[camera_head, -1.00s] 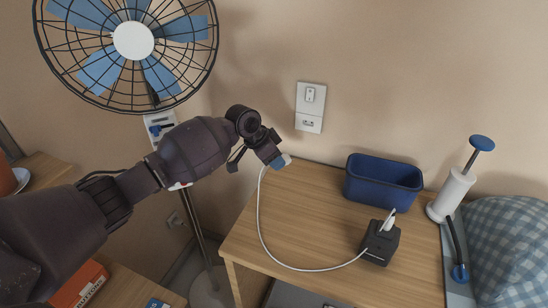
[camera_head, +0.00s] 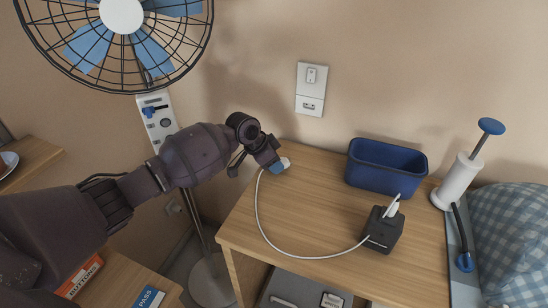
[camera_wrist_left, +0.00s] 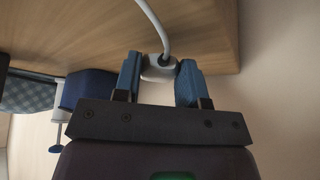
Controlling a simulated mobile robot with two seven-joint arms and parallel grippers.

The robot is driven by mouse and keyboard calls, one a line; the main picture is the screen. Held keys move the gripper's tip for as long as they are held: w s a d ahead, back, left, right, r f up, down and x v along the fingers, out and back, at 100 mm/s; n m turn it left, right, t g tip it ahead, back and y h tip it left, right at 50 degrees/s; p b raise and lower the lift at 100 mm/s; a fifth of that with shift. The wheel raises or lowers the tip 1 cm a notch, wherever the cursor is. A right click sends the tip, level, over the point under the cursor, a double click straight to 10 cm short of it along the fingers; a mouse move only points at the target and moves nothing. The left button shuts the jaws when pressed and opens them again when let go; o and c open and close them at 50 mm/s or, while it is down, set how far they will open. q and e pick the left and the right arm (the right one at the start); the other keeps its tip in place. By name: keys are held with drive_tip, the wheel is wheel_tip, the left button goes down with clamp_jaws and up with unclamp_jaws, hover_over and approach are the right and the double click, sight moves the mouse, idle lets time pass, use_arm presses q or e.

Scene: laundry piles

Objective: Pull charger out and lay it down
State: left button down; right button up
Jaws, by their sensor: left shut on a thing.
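The white charger (camera_wrist_left: 158,68) is between the blue fingertips of my left gripper (camera_wrist_left: 160,80) in the left wrist view. In the head view, my left gripper (camera_head: 278,167) is shut on it at the back left corner of the wooden table (camera_head: 290,215). Only a bit of the charger (camera_head: 286,162) shows there. Whether it touches the tabletop is unclear. Its white cable (camera_head: 262,215) loops across the table to a black cube (camera_head: 383,231) with a white plug on top. The wall outlet (camera_head: 311,89) above has nothing plugged in. My right gripper is not in view.
A blue bin (camera_head: 386,167) stands at the back of the table, with a white pump (camera_head: 457,182) to its right. A fan (camera_head: 122,18) stands at the left, its pole beside my left arm. The tabletop between cable and bin is clear.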

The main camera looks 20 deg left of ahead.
use_arm(q)
drive_tip(key=shift+f, duration=0.1)
drive_tip(key=c, duration=0.9)
unclamp_jaws()
drive_tip(key=shift+c, duration=0.2)
drive_tip(key=shift+o, duration=1.7)
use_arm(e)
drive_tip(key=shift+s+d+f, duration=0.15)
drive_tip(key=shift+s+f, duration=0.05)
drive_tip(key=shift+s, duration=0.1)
